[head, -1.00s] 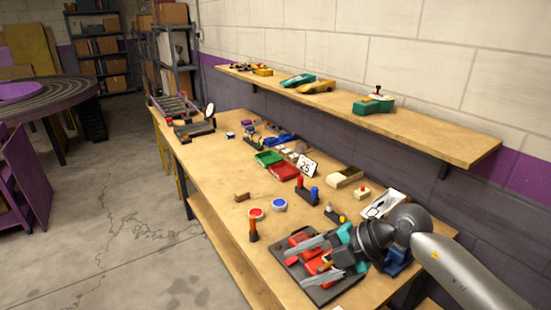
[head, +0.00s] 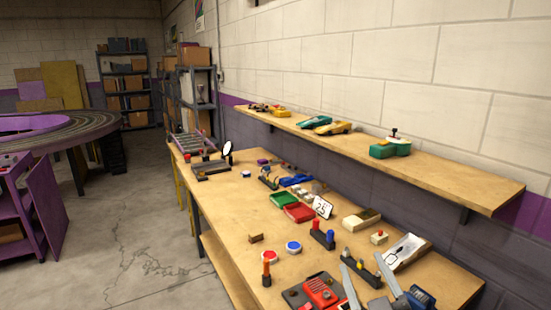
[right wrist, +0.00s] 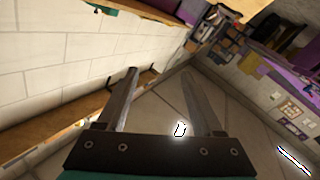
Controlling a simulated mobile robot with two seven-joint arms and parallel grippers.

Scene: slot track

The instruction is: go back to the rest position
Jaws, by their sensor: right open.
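My right gripper (head: 370,286) shows at the bottom right of the head view, above the near end of the workbench (head: 233,208). Its two grey fingers are spread apart. In the right wrist view the open fingers (right wrist: 160,100) have nothing between them but the floor and wall behind. A red car part (head: 322,293) lies on a dark tray (head: 292,296) just left of the gripper, apart from it. My left gripper is not in view.
A wall shelf (head: 450,178) with several toy cars runs above the bench. Bins, a white number card (head: 322,207) and small tools crowd the bench top. A purple cart (head: 45,205) and round track table (head: 75,135) stand left, with open floor between.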

